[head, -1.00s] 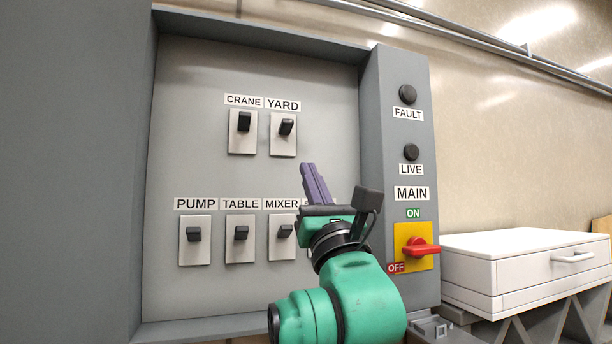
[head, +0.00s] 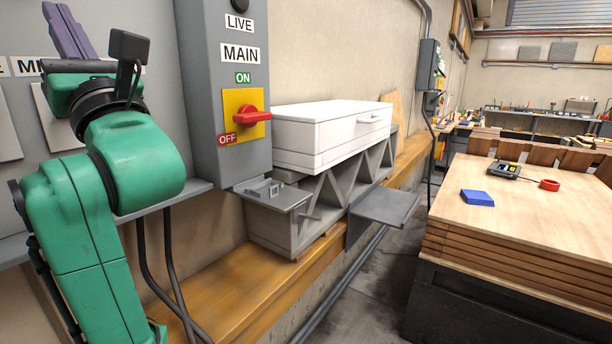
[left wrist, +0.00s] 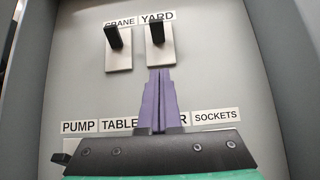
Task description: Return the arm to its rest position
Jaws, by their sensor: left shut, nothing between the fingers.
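My left gripper (head: 68,30) is raised in front of the grey switch panel (head: 20,30) at the left edge of the head view. Its purple fingers are together and hold nothing. My green left arm (head: 80,240) is bent upward below it. In the left wrist view the shut fingers (left wrist: 160,75) point up toward the YARD switch (left wrist: 157,33), with their tips just below its plate. The CRANE switch (left wrist: 116,40) is left of it. The gripper hides much of the lower switch row. My right gripper is out of view.
The red MAIN handle (head: 252,117) lies sideways on its yellow plate. A white drawer unit (head: 330,135) stands beside the panel on a grey truss-like stand.

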